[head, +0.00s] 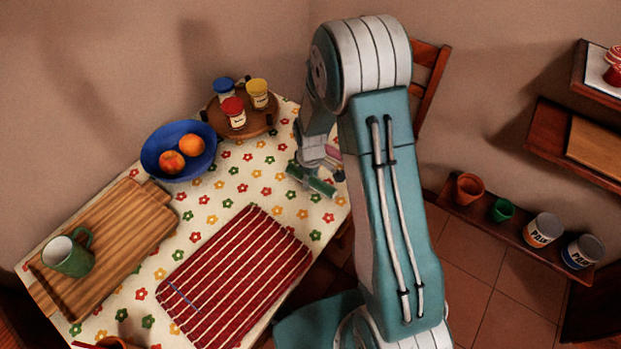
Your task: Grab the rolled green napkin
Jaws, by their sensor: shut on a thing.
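The rolled green napkin (318,185) is at the right edge of the flowered table, near its back right side. My gripper (312,172) is at the napkin and shut on it. My arm hides part of the gripper and what lies behind it. I cannot tell whether the napkin touches the tablecloth or is held just above it.
On the table (225,205) are a red striped mat (235,275), a blue bowl (160,165) with fruit, a wooden board (120,235) with a green mug (68,255), and a round stand (262,128) with jars. A chair (432,75) stands behind my arm.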

